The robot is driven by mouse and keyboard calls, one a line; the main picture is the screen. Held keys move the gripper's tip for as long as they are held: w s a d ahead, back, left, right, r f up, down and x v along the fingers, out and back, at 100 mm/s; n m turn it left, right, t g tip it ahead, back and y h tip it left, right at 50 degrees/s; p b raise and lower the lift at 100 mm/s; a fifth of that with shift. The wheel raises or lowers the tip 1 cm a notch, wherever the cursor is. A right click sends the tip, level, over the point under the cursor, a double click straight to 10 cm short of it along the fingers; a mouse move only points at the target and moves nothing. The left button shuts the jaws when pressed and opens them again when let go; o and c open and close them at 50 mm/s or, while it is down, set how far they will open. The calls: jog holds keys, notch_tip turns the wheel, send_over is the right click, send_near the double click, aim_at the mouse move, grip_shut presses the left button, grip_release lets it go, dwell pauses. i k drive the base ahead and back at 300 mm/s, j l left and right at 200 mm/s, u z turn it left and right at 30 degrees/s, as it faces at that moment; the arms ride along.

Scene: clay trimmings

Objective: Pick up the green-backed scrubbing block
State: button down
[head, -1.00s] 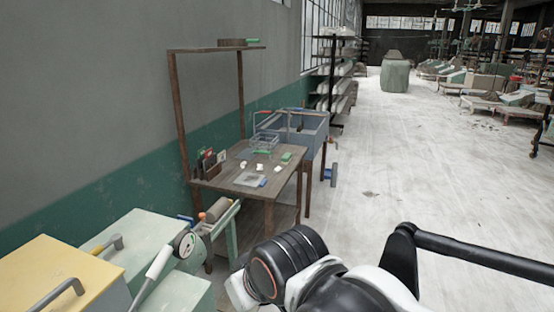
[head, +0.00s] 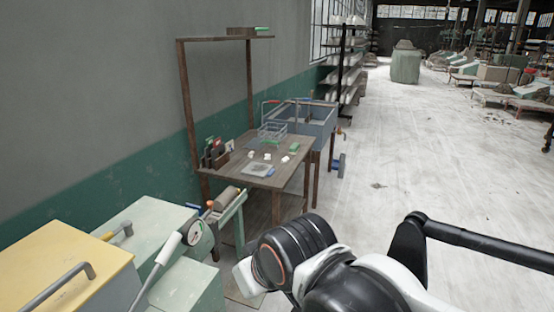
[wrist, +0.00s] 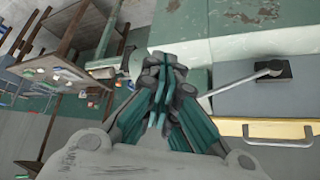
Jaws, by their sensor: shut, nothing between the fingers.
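A small green-topped block (head: 294,148), which looks like the green-backed scrubbing block, lies on the wooden table (head: 240,178) near its right back edge in the head view. It is too small to see in detail. My gripper (wrist: 163,65) shows in the wrist view with its fingers together and nothing between them. It is well away from the table, over the near boxes. In the head view my arm is at the bottom, and the fingertips are not clearly seen. The table also shows tilted at the left of the wrist view (wrist: 62,75).
A wire basket (head: 272,131), small white pieces and a grey pad (head: 258,170) share the table. A grey-blue sink (head: 318,128) stands behind it. Green and yellow boxes (head: 62,258) with handles stand near at left. The floor (head: 400,170) at right is clear.

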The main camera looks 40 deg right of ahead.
aim_at(294, 148)
jog(key=i+l+z, duration=0.1)
jog(key=i+l, duration=0.35)
jog(key=i+l+z, duration=0.1)
jog(key=i+l, duration=0.4)
jog(key=i+l+z, duration=0.15)
jog(key=i+l, duration=0.35)
jog(key=i+l+z, duration=0.1)
jog(key=i+l, duration=0.4)
jog(key=i+l+z, duration=0.1)
jog(key=i+l, duration=0.3)
jog(key=i, duration=0.15)
jog(key=i+l+z, duration=0.1)
jog(key=i+l, duration=0.2)
jog(key=i, duration=0.25)
